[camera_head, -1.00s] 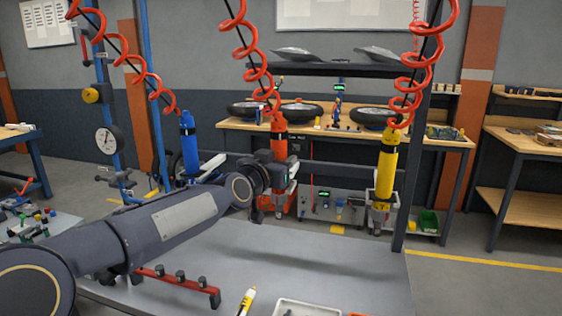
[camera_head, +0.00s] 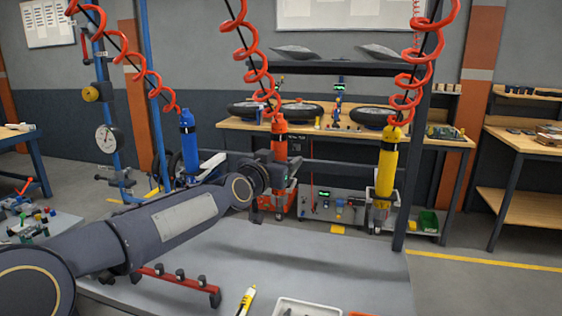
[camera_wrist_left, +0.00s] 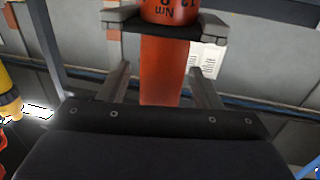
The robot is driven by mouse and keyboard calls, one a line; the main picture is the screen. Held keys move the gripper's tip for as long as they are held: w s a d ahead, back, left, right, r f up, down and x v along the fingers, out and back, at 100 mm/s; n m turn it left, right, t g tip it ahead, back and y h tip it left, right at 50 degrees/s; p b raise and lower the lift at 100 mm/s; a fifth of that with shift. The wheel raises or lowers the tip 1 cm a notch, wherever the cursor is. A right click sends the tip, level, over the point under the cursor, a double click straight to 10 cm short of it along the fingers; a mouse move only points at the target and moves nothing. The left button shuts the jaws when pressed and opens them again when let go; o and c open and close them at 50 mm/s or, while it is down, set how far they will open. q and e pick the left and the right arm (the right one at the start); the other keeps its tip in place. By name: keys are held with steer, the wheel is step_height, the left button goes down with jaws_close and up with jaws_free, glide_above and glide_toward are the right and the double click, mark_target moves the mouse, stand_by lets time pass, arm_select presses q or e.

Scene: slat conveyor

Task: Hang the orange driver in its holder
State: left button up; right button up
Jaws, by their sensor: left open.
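The orange driver (camera_head: 279,126) hangs upright below a red coiled hose, in the middle of the head view. My left gripper (camera_head: 289,172) is at its lower part and hides much of it and of any holder there. In the left wrist view the orange driver (camera_wrist_left: 164,72) stands between the two open fingers (camera_wrist_left: 165,30). A dark band crosses the driver at the fingertips; I cannot tell whether it belongs to the driver or the holder. My right gripper is not in view.
A blue driver (camera_head: 188,135) hangs to the left and a yellow driver (camera_head: 387,160) to the right, near a dark post (camera_head: 411,150). On the grey table (camera_head: 330,265) are a red rack (camera_head: 178,283), a yellow tool (camera_head: 246,300) and a white tray (camera_head: 306,307).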

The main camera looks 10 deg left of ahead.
arm_select(q)
steer(key=shift+f, duration=0.15)
steer(key=shift+s, duration=0.25)
steer(key=s+a+f+n+g+p, duration=0.1)
steer(key=s+f+g, duration=0.3)
steer(key=s, duration=1)
steer(key=s+a+f+n+g+p, duration=0.1)
steer(key=s+f+n+g, duration=0.1)
steer(key=s+f, duration=0.8)
steer(key=s+a+f+n+g+p, duration=0.1)
steer(key=s+f+g, duration=0.4)
steer(key=s, duration=1.2)
step_height(320, 180, down, 3)
steer(key=shift+s+a+r+g+p, duration=0.15)
steer(key=shift+s+a+g+p, duration=0.15)
steer(key=shift+a+p, duration=0.1)
